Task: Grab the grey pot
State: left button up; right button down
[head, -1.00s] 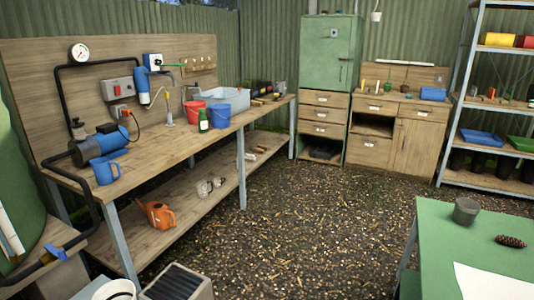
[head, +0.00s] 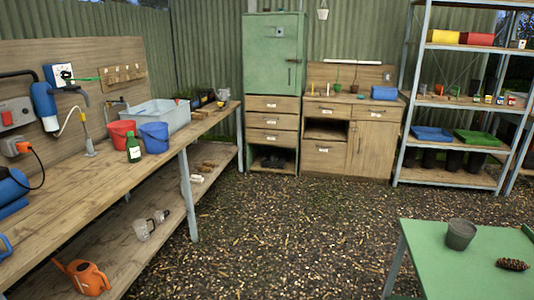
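The grey pot (head: 461,234) stands upright on the green table (head: 426,262) at the lower right of the head view. It is a small dark grey pot with a wider rim. A brown pine cone (head: 512,264) lies on the same table to the right of the pot and nearer to me. Neither of my grippers shows in the head view.
A long wooden workbench (head: 80,190) runs along the left, with a red bucket (head: 121,134) and a blue bucket (head: 154,137) on it. A green cabinet (head: 273,55) and metal shelves (head: 462,100) stand at the back. The gravel floor (head: 300,235) between is clear.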

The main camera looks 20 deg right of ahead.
aim_at(459, 236)
jog(key=i+z, duration=0.25)
jog(key=i, duration=0.3)
jog(key=i+z, duration=0.25)
jog(key=i, duration=0.3)
jog(key=i+l+u, duration=0.15)
jog(key=i+u, duration=0.15)
jog(key=i, duration=0.8)
jog(key=i+z, duration=0.25)
jog(key=i+j+z, duration=0.2)
jog(key=i, duration=0.15)
jog(key=z, duration=2.6)
jog(key=i+z, duration=0.1)
jog(key=z, duration=0.25)
jog(key=i+z, duration=0.1)
jog(key=z, duration=0.3)
jog(key=i+z, duration=0.1)
jog(key=z, duration=0.25)
jog(key=i, duration=0.2)
